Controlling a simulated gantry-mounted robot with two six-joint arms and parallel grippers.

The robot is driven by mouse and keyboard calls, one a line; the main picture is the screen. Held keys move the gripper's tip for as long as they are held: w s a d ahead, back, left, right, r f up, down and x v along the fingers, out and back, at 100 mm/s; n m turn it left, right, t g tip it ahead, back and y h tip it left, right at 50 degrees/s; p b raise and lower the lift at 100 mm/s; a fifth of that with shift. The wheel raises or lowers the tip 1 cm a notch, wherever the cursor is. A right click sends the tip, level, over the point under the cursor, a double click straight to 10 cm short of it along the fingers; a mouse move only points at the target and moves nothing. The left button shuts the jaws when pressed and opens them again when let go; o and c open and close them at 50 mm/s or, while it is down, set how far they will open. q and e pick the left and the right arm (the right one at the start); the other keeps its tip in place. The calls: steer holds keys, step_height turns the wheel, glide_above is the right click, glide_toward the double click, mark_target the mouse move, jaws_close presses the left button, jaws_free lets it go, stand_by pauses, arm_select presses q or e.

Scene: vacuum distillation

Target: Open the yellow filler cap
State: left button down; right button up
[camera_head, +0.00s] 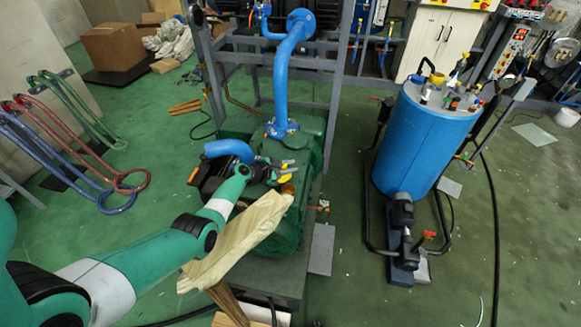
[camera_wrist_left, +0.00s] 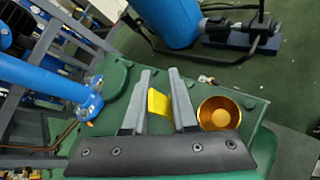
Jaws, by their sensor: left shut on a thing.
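The yellow filler cap (camera_wrist_left: 159,103) sits between the two grey fingers of my left gripper (camera_wrist_left: 160,76) in the left wrist view. In the head view, the cap (camera_head: 286,178) shows as a small yellow patch by the gripper (camera_head: 280,171), on top of the green pump housing (camera_head: 312,150). My left gripper is shut on the cap, and the fingers partly hide it. A round brass-coloured cup (camera_wrist_left: 219,113) lies just right of the fingers in the left wrist view. My right gripper is not in view.
A blue pipe (camera_head: 284,85) rises from the pump behind the gripper. A blue tank (camera_head: 424,138) stands to the right. Green floor is open between pump and tank.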

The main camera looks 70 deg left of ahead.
arm_select(q)
steer(key=shift+s+f, duration=0.15)
steer(key=shift+f, duration=0.25)
steer(key=c, duration=1.1)
jaws_free()
steer(key=shift+o, duration=0.5)
steer(key=shift+a+r, duration=0.1)
steer(key=shift+a, duration=0.05)
steer(key=shift+s+r+p, duration=0.3)
steer(key=shift+r+p, duration=0.1)
steer(key=shift+p, duration=0.3)
steer(key=s+r+p, duration=0.6)
steer(key=s+p, duration=0.4)
steer(key=shift+s+p, duration=0.3)
steer(key=shift+s, duration=0.1)
